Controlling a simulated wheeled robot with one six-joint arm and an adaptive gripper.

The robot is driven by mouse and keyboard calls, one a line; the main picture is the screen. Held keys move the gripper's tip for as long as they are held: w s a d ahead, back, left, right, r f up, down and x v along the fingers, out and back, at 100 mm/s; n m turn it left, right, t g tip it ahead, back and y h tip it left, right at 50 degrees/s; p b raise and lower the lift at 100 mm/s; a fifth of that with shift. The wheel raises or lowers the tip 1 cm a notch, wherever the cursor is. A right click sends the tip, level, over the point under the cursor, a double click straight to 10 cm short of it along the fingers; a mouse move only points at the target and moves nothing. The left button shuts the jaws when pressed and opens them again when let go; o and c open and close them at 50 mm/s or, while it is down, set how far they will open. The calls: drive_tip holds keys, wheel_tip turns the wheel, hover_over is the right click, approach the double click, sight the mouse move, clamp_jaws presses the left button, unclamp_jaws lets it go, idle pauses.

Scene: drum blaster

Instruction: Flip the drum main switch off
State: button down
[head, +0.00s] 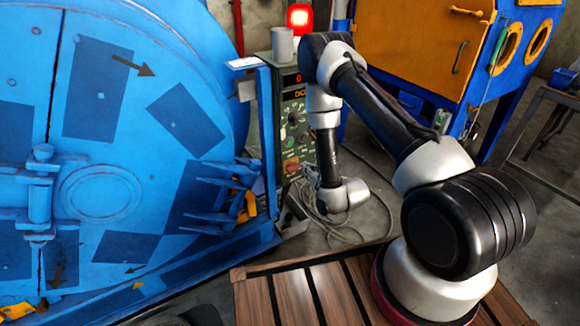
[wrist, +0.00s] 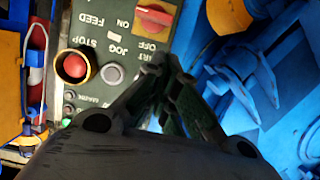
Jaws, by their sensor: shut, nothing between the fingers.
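The main switch (wrist: 155,18) is a red handle on a yellow plate, cut off by the top edge of the wrist view. ON and OFF labels are printed beside it on the green-grey control panel (wrist: 92,43). I cannot tell which label the handle points to. My gripper (wrist: 166,66) is shut and empty, its fingertips just below the switch plate in the wrist view, seemingly apart from it. In the head view the control panel (head: 295,125) stands right of the blue drum (head: 130,140); my gripper is not clearly visible there.
A red button with a yellow ring (wrist: 74,66) and a grey button (wrist: 111,73) sit left of my gripper. Blue metal parts (wrist: 245,85) lie close on the right. A red lamp (head: 299,18) glows above the panel. Cables (head: 335,225) lie on the floor.

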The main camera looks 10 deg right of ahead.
drive_tip(key=shift+w+r+t, duration=0.25)
drive_tip(key=shift+r+t, duration=0.15)
drive_tip(key=shift+r, duration=0.4)
drive_tip(key=shift+w, duration=0.1)
hover_over(294, 168)
drive_tip(key=s+a, duration=0.1)
drive_tip(key=s, duration=0.1)
wheel_tip(294, 168, down, 2)
drive_tip(key=shift+a+f, duration=0.15)
drive_tip(key=shift+f, duration=0.1)
wheel_tip(294, 168, down, 3)
drive_tip(key=shift+s+r, duration=0.1)
drive_tip(key=shift+s, duration=0.05)
drive_tip(key=shift+f, duration=0.6)
